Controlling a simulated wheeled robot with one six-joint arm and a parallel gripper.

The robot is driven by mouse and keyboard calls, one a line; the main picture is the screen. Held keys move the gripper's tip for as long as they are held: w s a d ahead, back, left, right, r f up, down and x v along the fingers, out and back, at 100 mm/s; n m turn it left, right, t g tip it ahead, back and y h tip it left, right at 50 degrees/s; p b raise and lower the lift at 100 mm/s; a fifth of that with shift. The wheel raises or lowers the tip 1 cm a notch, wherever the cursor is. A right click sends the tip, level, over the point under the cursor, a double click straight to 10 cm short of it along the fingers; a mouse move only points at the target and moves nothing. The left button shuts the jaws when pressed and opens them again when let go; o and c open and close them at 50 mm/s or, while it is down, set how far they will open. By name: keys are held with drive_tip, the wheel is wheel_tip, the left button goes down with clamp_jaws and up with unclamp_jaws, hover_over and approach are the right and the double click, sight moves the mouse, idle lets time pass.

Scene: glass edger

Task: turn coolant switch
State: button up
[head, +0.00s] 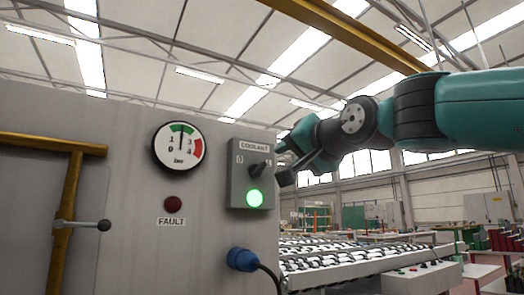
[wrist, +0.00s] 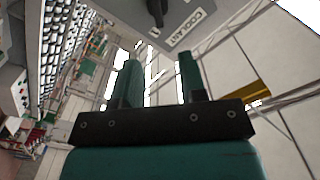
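The coolant switch is a black knob (head: 259,171) on a grey box (head: 238,187) labelled COOLANT, on the right part of the machine panel. In the wrist view the black knob (wrist: 156,12) shows at the top, beside the COOLANT label (wrist: 193,26). My gripper (head: 282,163) is just right of the box in the head view. In the wrist view its two fingers (wrist: 158,68) are apart with nothing between them, and the knob lies beyond their tips. The knob's exact angle is hard to tell.
A pressure gauge (head: 179,146), a red FAULT lamp (head: 173,204) and a blue plug (head: 242,259) with a cable are on the same panel. A yellow pipe (head: 67,200) with a valve lever stands at left. A roller conveyor (head: 350,254) lies at lower right.

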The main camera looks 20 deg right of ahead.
sight(263, 166)
drive_tip(key=w+p, duration=0.1)
drive_tip(key=w, duration=0.3)
drive_tip(key=w+a+p, duration=0.1)
drive_tip(key=w+p, duration=0.1)
drive_tip(key=w, duration=0.2)
drive_tip(key=w+a+p, duration=0.1)
drive_tip(key=w, duration=0.3)
drive_tip(key=shift+w+a+f, duration=0.1)
drive_tip(key=shift+a, duration=0.05)
clamp_jaws()
